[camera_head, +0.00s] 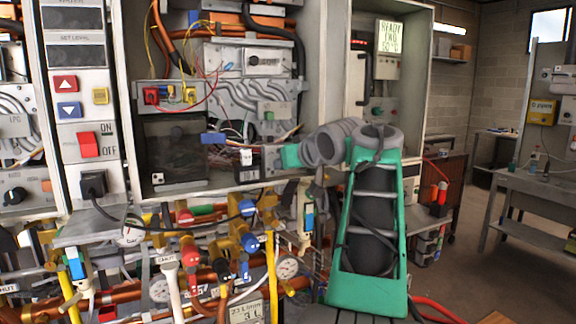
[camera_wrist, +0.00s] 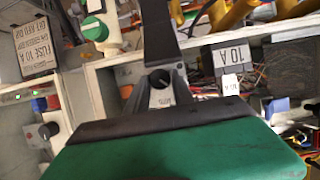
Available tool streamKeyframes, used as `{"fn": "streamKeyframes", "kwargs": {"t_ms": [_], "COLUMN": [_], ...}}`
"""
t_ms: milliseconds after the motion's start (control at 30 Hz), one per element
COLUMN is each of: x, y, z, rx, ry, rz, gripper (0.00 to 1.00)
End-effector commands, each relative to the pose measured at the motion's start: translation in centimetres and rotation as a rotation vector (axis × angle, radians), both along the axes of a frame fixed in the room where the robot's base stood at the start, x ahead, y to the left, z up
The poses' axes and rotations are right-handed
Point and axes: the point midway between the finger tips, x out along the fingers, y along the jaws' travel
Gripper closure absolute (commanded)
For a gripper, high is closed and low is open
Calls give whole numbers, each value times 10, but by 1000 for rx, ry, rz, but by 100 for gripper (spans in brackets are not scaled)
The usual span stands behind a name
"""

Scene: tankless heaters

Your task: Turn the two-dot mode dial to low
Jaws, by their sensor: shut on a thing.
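In the wrist view my gripper (camera_wrist: 160,90) has a dark finger coming down from the top and a wide green and dark part across the bottom. It is shut on a small grey dial (camera_wrist: 160,78) between them, on the edge of a pale panel. I cannot make out dots on it or where it points; small print beside it is hard to read. In the head view my gripper (camera_head: 290,155) is at the lower right edge of the middle heater's open box (camera_head: 308,70). My arm hides the dial there.
Beside the gripper are a 10 A label (camera_wrist: 233,57) and loose wires. Crowded pipes, valves and gauges (camera_head: 287,267) lie below the heater. A right-hand heater has a lit display (camera_head: 389,37). A workbench (camera_head: 530,182) stands at the far right, with open floor before it.

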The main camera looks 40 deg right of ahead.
Motion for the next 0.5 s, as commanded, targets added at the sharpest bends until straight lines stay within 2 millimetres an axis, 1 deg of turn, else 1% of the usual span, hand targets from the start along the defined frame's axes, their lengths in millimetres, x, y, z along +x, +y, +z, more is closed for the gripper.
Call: {"fn": "streamKeyframes", "kwargs": {"t_ms": [167, 200, 300, 500], "x": [0, 0, 0, 0], "y": [0, 0, 0, 0], "z": [-1, -1, -1, -1], "rx": [1, 1, 1, 1], "ry": [4, 4, 3, 1], "rz": [1, 1, 0, 0], "gripper": [100, 71, 62, 62]}}
